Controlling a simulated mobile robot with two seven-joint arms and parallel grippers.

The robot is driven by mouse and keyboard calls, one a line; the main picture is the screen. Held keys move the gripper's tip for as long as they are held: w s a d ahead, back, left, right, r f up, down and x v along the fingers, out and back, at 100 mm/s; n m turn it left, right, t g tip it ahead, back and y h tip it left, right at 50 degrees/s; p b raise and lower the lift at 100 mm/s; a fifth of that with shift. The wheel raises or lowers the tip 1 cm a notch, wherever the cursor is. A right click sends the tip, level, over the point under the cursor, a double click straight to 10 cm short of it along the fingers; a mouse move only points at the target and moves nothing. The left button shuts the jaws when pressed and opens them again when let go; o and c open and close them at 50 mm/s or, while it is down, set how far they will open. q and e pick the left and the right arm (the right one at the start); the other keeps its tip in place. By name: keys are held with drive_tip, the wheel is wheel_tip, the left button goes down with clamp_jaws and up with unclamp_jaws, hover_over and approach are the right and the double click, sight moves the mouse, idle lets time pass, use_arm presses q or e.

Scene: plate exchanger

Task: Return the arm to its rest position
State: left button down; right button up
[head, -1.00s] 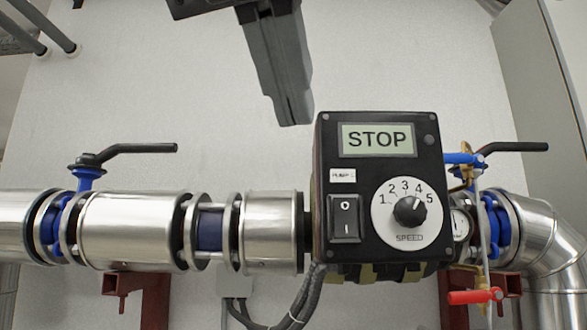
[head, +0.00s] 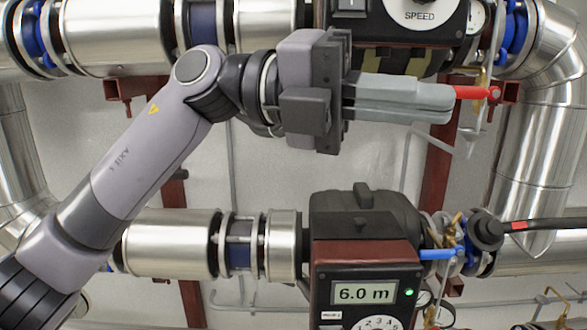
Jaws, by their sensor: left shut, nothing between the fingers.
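My left arm comes in from the lower left of the head view. My left gripper (head: 452,110) is shut and empty, its grey fingers pointing right in front of the wall and pipes. It sits below the upper pump box (head: 440,18) and above the lower pump box (head: 364,285). The fingertips overlap the red-handled valve lever (head: 478,93) in the picture; I cannot tell whether they touch it. My right gripper is not in view.
The lower box reads 6.0 m with a green light. A blue lever (head: 438,254) and a black valve handle (head: 545,226) stand right of it. Steel pipes (head: 168,243) run left. Red-brown posts (head: 437,165) stand between the two pipe lines.

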use_arm(q)
drive_tip(key=w+a+f+n+t+h, duration=0.9)
drive_tip(key=w+f+n+t, duration=0.25)
drive_tip(key=n, duration=0.45)
drive_tip(key=w+a+f+n+t+y, duration=0.1)
drive_tip(key=a+f+n+t+y, duration=0.3)
drive_tip(key=f+n+t+y, duration=0.45)
drive_tip(key=w+a+f+n+t+y, duration=0.2)
drive_tip(key=a+f+n+t+y, duration=0.35)
drive_tip(key=f+n, duration=0.45)
drive_tip(key=s+a+f+n+g+y, duration=0.1)
drive_tip(key=s+a+f+n+y, duration=0.2)
drive_tip(key=f, duration=0.6)
drive_tip(key=s+a+f+n+g+y, duration=0.2)
drive_tip(key=s+a+f+y, duration=0.15)
drive_tip(key=f, duration=0.55)
drive_tip(key=s+a+f+n+g+y, duration=0.1)
drive_tip(key=s+a+f+g, duration=0.1)
drive_tip(key=s+f, duration=0.5)
drive_tip(key=s+a+f+n+g+y, duration=0.1)
drive_tip(key=s+a+f+g+y, duration=0.1)
drive_tip(key=s+f+g, duration=0.2)
drive_tip(key=s+f, duration=0.3)
drive_tip(key=s, duration=0.1)
drive_tip(key=shift+s+a, duration=0.35)
drive_tip(key=shift+a, duration=0.05)
